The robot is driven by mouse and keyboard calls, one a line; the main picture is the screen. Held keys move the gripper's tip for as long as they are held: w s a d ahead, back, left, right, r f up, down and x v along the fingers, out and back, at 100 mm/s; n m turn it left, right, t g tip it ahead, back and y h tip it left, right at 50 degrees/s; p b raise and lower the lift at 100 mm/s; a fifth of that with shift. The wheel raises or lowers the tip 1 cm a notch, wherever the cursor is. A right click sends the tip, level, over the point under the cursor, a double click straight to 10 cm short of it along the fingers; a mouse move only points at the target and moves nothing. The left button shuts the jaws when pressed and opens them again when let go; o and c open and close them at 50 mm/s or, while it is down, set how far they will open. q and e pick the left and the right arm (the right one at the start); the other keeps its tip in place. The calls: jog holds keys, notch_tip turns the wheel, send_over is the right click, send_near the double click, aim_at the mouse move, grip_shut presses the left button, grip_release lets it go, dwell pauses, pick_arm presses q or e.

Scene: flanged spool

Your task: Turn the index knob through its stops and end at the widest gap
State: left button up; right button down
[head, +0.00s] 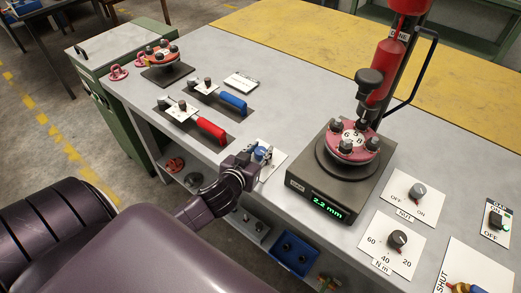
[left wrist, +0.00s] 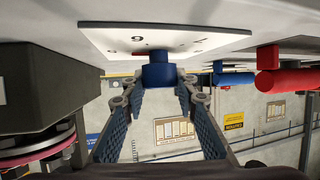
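The index knob (head: 262,153) is a blue knob on a white plate (head: 274,165) near the bench's front edge. In the left wrist view the blue knob (left wrist: 158,73) hangs from the plate (left wrist: 110,38), which bears partly hidden numbers. My left gripper (head: 250,160) is at the knob. In the left wrist view its fingers (left wrist: 161,92) stand apart on either side of the knob, with narrow gaps at the tips. A red flanged spool (head: 352,142) with dark knobs sits on a dark base (head: 325,180) whose green display reads 2.2 mm. My right gripper is out of view.
A red tool (head: 385,70) on a stand rises behind the spool. Red (head: 210,128) and blue (head: 233,102) handles lie left of the knob. NUT (head: 417,191) and N m (head: 397,239) dials stand at right. Bare bench lies between handles and spool.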

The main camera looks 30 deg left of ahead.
pick_arm(q)
jog(key=shift+c, duration=1.3)
jog(key=shift+h, duration=0.3)
